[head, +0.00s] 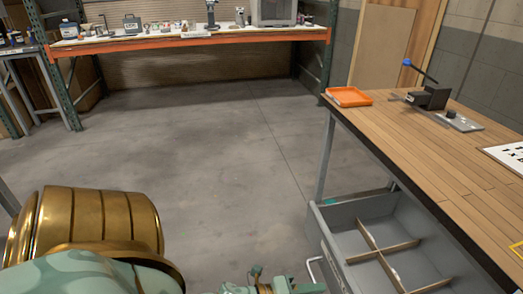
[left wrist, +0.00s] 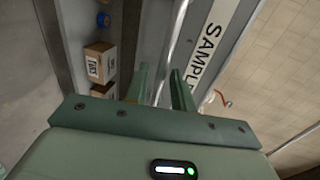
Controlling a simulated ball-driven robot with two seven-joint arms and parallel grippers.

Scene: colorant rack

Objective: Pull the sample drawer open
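The sample drawer (head: 326,243) is grey with crossed wooden dividers. In the head view it stands out from under the workbench at the lower right, its inside showing. Its label (left wrist: 212,42) begins "SAMPL" in the left wrist view. The metal bar handle (head: 311,268) is on its front; it also shows in the left wrist view (left wrist: 176,38). My left gripper (head: 314,287) is at the handle, partly cut off by the bottom edge. In the left wrist view its green fingers (left wrist: 160,80) are apart, with the bar between them. Contact cannot be told. My right gripper is out of view.
The wooden workbench (head: 425,150) is above the drawer, with an orange tray (head: 348,96) and a black lever device (head: 430,97) on it. Cardboard boxes (left wrist: 100,62) show in the left wrist view. Open concrete floor (head: 210,150) lies left of the drawer.

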